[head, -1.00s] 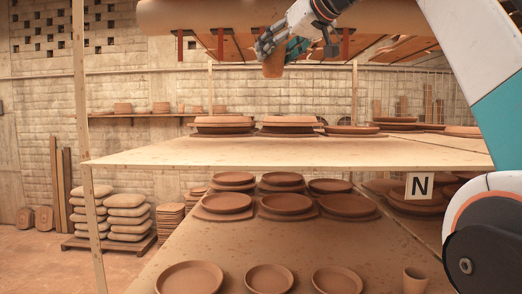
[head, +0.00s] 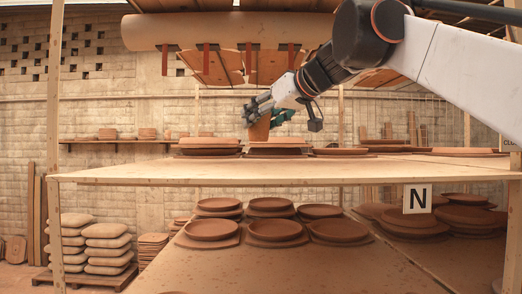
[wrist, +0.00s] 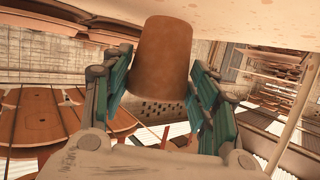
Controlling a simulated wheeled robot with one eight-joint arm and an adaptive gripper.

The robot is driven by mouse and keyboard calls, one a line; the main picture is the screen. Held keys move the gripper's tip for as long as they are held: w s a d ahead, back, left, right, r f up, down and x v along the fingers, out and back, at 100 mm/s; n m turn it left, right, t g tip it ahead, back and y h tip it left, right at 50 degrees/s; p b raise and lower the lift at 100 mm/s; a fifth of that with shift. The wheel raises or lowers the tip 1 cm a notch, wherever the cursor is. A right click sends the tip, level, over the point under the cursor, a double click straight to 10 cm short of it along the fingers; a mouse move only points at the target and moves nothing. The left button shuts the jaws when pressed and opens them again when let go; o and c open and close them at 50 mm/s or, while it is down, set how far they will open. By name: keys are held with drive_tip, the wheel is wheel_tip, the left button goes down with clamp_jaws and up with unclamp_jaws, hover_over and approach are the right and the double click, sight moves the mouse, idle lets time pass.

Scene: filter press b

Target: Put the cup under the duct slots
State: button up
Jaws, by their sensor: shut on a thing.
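My gripper (head: 258,117) is shut on a brown clay cup (head: 259,131), held above the back part of the upper shelf. In the wrist view the cup (wrist: 165,55) sits between the teal finger pads. In the head view the fingers partly cover it, and it shows just above the plates behind the shelf's front. Whether it touches anything below cannot be told. The tan duct (head: 220,32) runs across the top, higher than the gripper, with dark red brackets and brown panels under it. Its slots are not clearly seen.
The upper shelf board (head: 290,171) is bare in front. Stacked plates (head: 209,146) line its back, with more plates (head: 337,230) on the lower board. A wooden post (head: 55,120) stands at left.

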drive_tip(key=shift+f, duration=3.35)
drive_tip(key=o, duration=1.1)
drive_tip(key=shift+f, duration=0.1)
drive_tip(key=shift+r, duration=0.2)
drive_tip(key=b+v, duration=0.1)
drive_tip(key=v, duration=1.1)
drive_tip(key=shift+f, duration=0.1)
